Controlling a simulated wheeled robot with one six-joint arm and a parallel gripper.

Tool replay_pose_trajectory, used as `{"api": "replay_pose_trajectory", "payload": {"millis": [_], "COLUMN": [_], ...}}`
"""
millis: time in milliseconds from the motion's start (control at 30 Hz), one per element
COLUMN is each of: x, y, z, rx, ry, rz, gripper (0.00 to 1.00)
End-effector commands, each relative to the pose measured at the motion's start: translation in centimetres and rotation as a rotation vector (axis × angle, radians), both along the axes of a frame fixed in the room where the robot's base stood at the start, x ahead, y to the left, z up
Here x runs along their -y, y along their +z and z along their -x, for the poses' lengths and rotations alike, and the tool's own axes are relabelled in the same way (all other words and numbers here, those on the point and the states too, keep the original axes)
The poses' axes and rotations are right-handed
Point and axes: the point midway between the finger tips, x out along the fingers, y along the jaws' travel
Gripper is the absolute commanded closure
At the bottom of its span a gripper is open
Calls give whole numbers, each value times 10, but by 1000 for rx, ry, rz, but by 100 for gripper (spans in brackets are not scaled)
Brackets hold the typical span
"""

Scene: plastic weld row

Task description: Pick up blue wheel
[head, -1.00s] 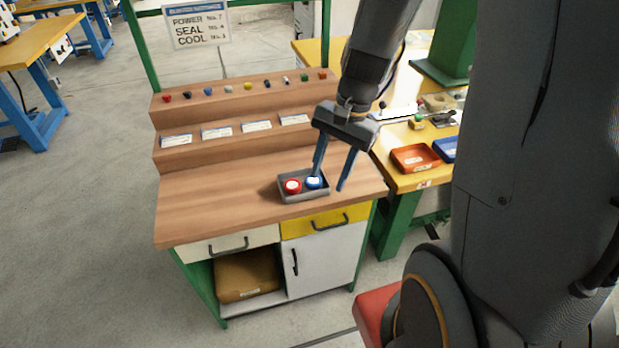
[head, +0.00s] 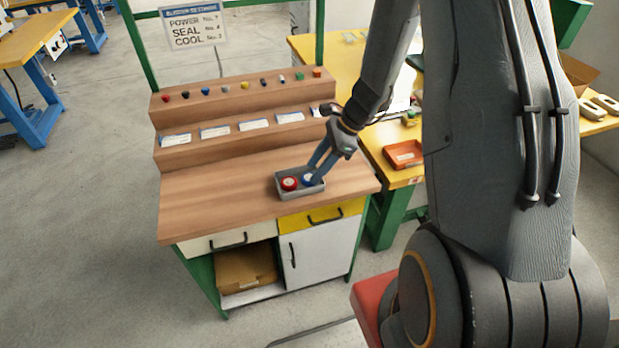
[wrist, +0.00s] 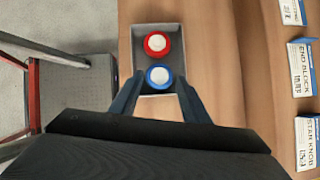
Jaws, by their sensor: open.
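The blue wheel (head: 308,180) has a white centre and sits in a small grey tray (head: 300,194) on the wooden workbench. A red wheel (head: 289,183) with a white centre sits beside it in the same tray. In the wrist view the blue wheel (wrist: 158,76) lies at the near side of the tray, between the tips of my open fingers, and the red wheel (wrist: 157,44) lies beyond it. My gripper (head: 314,170) is open and reaches down at a slant to the blue wheel, partly covering it. I cannot tell whether the fingers touch it.
Stepped wooden shelves (head: 240,112) with several small coloured knobs and white labels rise behind the tray. A yellow table with an orange bin (head: 403,154) stands to the right. The bench top (head: 215,205) left of the tray is clear.

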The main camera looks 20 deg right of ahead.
Motion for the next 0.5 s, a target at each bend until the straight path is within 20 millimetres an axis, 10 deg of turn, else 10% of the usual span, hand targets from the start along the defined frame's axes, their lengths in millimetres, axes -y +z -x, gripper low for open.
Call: {"api": "replay_pose_trajectory", "payload": {"millis": [500], "x": [-12], "y": [-23], "z": [-2], "rx": [1], "ry": [2], "rz": [1], "gripper": [60]}}
